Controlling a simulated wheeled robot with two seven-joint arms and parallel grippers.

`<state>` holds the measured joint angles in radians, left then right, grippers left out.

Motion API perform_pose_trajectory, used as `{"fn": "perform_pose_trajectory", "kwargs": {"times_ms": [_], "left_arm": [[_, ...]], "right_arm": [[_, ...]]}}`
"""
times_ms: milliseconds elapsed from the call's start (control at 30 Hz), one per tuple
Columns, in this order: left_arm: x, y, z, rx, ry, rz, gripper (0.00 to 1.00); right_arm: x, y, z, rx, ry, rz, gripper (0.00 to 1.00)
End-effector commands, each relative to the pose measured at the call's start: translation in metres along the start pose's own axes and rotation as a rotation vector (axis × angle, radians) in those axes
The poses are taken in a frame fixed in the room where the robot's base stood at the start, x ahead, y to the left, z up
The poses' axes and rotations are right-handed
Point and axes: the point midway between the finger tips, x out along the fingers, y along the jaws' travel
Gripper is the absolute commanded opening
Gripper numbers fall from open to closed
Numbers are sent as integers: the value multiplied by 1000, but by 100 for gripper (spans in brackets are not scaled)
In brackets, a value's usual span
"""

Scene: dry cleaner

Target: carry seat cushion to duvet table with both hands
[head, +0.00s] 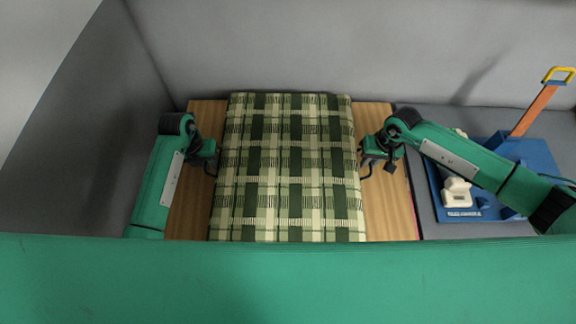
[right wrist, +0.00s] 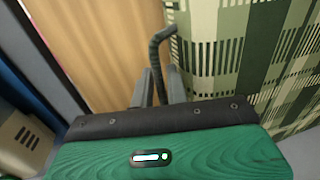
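The seat cushion (head: 285,165), green and cream plaid, lies flat on a wooden-topped table (head: 390,205). My left gripper (head: 211,158) is at the cushion's left side, beside a small dark handle; whether its fingers are shut is too small to tell. My right gripper (head: 370,160) is at the right side. In the right wrist view, a dark bent handle (right wrist: 161,38) reaches toward the cushion (right wrist: 235,50). The fingers of my right gripper (right wrist: 160,88) stand close on both sides of this handle and look shut on it. The cushion's near edge is hidden by a green part of mine.
Right of the table is a grey surface (head: 435,225) with a blue board (head: 540,155) holding a white device (head: 458,193) and an orange upright with a yellow handle (head: 558,76). Grey walls stand close behind and to the left. Bare wood shows on both sides of the cushion.

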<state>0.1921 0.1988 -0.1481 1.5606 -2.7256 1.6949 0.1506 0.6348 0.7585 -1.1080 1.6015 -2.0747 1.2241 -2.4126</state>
Motion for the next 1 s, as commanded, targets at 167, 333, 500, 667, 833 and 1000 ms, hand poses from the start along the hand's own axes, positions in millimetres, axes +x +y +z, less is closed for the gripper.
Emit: {"fn": "perform_pose_trajectory", "kwargs": {"times_ms": [167, 333, 500, 667, 833, 1000], "left_arm": [[0, 0, 0, 0, 0, 0, 16], [0, 0, 0, 0, 0, 0, 0], [0, 0, 0, -1, 0, 0, 0], [0, 0, 0, -1, 1, 0, 0], [-1, 0, 0, -1, 1, 0, 0], [-1, 0, 0, -1, 0, 0, 0]], "right_arm": [[0, 0, 0, 0, 0, 0, 11], [0, 0, 0, 0, -1, 0, 0], [0, 0, 0, 0, -1, 0, 0], [0, 0, 0, 0, -1, 0, 0], [0, 0, 0, 0, -1, 0, 0], [-1, 0, 0, 0, -1, 0, 0]]}}
